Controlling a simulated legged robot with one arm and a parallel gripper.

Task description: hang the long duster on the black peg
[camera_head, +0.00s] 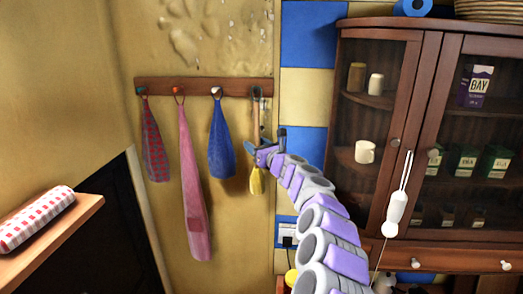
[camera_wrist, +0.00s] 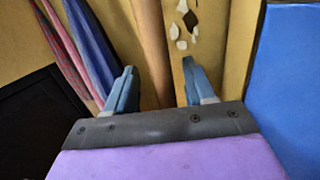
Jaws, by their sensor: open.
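The long duster has a thin wooden handle (camera_head: 256,112) and a yellow head (camera_head: 257,183). It stands upright against the wall in the head view, its top at the dark rightmost peg (camera_head: 257,91) of the rack. A loop seems to be around that peg, but it is too small to be sure. My gripper (camera_head: 264,146) is open at the lower part of the handle, just above the yellow head. In the wrist view my gripper (camera_wrist: 160,88) has its two blue fingers apart, with a brown rod (camera_wrist: 152,45), probably the handle, between them. Contact cannot be told.
A wooden peg rack (camera_head: 198,87) carries a checked cloth (camera_head: 154,145), a pink towel (camera_head: 193,190) and a blue towel (camera_head: 221,145) left of the duster. A glass-fronted cabinet (camera_head: 416,110) stands close on the right. A shelf (camera_head: 60,227) with a checked roll is at lower left.

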